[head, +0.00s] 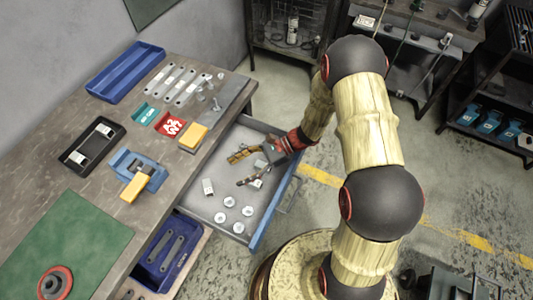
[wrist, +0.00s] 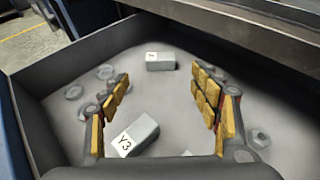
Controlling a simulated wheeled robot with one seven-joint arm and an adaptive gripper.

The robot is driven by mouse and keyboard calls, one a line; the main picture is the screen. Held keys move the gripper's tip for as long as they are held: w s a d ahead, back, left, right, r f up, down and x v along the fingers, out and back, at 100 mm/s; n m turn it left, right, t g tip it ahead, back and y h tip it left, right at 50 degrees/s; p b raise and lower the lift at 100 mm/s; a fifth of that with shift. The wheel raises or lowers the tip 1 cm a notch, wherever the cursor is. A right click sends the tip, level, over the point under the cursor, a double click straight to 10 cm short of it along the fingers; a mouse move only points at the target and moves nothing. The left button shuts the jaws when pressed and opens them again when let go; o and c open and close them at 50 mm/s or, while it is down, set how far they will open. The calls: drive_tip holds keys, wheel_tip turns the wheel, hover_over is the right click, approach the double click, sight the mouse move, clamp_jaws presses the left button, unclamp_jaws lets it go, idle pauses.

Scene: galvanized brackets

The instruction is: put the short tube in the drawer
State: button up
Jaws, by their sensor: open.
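The drawer (head: 273,205) is pulled out from the bench, with a grey floor and a blue front. Two short grey box-shaped pieces lie in it. One, marked Y3 (wrist: 136,136), lies between and below my fingers; it also shows beside my gripper in the head view (head: 257,183). The other (wrist: 160,61) lies beyond the fingertips and also shows in the head view (head: 208,187). I cannot tell for sure which is the short tube. My gripper (head: 237,170) reaches into the drawer, open and empty; its yellow-padded fingers are spread in the wrist view (wrist: 162,85).
Several round pale nuts or caps (head: 229,201) lie in the drawer. On the bench are a blue tray (head: 125,72), a black tray (head: 92,146), metal strips, a blue fixture (head: 139,170), yellow blocks and a green mat (head: 70,245). A blue bin (head: 170,250) stands below the bench.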

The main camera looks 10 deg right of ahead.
drive_tip(key=s+d+r+n+t+h, duration=0.2)
drive_tip(key=s+d+r+n+h, duration=0.2)
drive_tip(key=r, duration=0.6)
drive_tip(key=s+d+r+n+t+h, duration=0.2)
drive_tip(key=s+d+r+n+h, duration=0.3)
drive_tip(key=r, duration=0.6)
drive_tip(key=s+d+r+n+t+h, duration=0.2)
drive_tip(key=s+d+r+n+h, duration=0.2)
drive_tip(key=r, duration=0.7)
drive_tip(key=s+d+n, duration=0.2)
drive_tip(key=d+n, duration=0.1)
drive_tip(key=n, duration=0.1)
drive_tip(key=shift+s+d+r+t, duration=0.2)
drive_tip(key=shift+s+t, duration=0.1)
drive_tip(key=shift+t, duration=0.1)
drive_tip(key=shift+a, duration=0.1)
